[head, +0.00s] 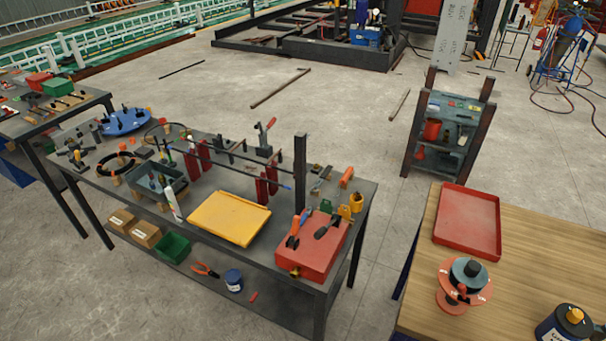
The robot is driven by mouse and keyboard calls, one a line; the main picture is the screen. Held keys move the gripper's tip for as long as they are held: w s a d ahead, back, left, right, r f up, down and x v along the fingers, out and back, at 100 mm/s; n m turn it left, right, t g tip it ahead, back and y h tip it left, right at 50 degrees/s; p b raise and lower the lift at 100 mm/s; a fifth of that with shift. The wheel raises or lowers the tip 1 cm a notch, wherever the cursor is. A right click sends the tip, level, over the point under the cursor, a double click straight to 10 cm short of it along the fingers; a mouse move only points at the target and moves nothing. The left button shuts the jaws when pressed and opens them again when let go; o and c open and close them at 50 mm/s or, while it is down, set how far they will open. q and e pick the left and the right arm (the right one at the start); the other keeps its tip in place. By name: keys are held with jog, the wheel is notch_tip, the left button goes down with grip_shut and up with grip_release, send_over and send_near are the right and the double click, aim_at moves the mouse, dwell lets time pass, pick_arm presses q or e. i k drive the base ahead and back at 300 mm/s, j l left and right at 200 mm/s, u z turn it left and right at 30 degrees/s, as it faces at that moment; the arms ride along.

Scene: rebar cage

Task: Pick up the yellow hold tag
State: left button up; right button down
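I cannot pick out a yellow hold tag for certain. A large flat yellow tray or panel (230,218) lies on the front of the dark workbench. A small yellow item (357,203) stands near the bench's right end, beside a smaller orange-yellow piece (345,211). Small yellow and green pieces (452,104) show on the top of the dark shelf rack at the right, too small to identify. Neither of my grippers is in view.
The dark workbench (95,178) carries a red box (314,262), a black post (300,172) and many tools. A wooden table (520,270) at the lower right holds a red tray (468,248) and an orange-grey spool (465,283). Bars lie on the open concrete floor behind.

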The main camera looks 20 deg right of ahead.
aim_at(346, 215)
jog(key=i+j+z, duration=0.4)
jog(key=j, duration=0.3)
jog(key=i+j+z, duration=0.2)
jog(key=i+j, duration=0.05)
jog(key=j, duration=0.1)
